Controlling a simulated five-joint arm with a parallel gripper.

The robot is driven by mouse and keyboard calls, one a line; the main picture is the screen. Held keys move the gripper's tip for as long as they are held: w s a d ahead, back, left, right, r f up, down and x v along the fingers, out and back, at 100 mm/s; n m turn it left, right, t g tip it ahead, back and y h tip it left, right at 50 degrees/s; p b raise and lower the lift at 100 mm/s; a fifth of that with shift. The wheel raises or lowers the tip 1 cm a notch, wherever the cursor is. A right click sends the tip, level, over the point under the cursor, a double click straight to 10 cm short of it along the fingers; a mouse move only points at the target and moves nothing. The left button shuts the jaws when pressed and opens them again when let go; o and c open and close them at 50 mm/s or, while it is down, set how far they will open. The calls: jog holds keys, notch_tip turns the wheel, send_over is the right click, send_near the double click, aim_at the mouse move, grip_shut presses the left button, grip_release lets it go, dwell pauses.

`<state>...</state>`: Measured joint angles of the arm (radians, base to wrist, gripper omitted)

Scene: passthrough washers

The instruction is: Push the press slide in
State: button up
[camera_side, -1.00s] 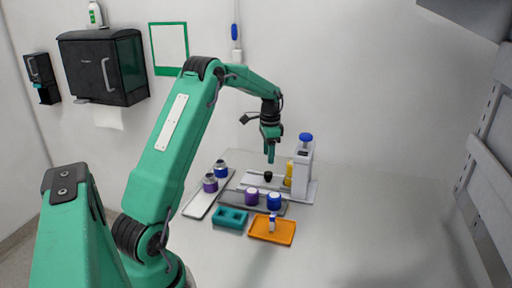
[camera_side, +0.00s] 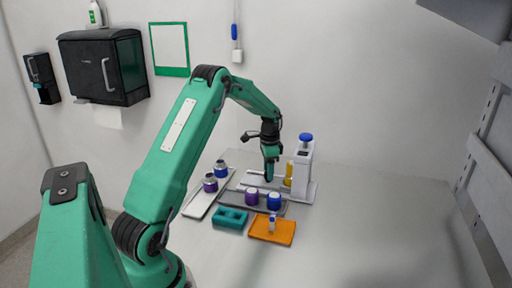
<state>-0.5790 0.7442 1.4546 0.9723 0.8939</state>
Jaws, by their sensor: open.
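The white press (camera_side: 303,168) stands at the back right of the work area, with a blue knob (camera_side: 306,137) on top and a yellow part (camera_side: 289,174) on its left side. Its light base plate (camera_side: 308,192) extends left. My gripper (camera_side: 268,179) points down over the base plate, just left of the yellow part. The black knob on the base is hidden behind my fingers, and I cannot tell whether they touch it. The gripper is open, though the gap between the fingers is hard to see.
A white tray (camera_side: 198,206) at left holds two jars. A teal block (camera_side: 230,218) and an orange tray (camera_side: 285,232) lie nearest. The right of the table is clear.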

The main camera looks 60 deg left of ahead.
aim_at(278, 183)
jog(key=shift+f, duration=0.55)
grip_shut()
jog(key=shift+w+d, duration=1.35)
jog(key=shift+w, duration=0.1)
jog(key=shift+c, duration=0.4)
grip_release()
jog(key=shift+o, duration=0.4)
jog(key=shift+s, duration=0.1)
jog(key=shift+r, duration=0.2)
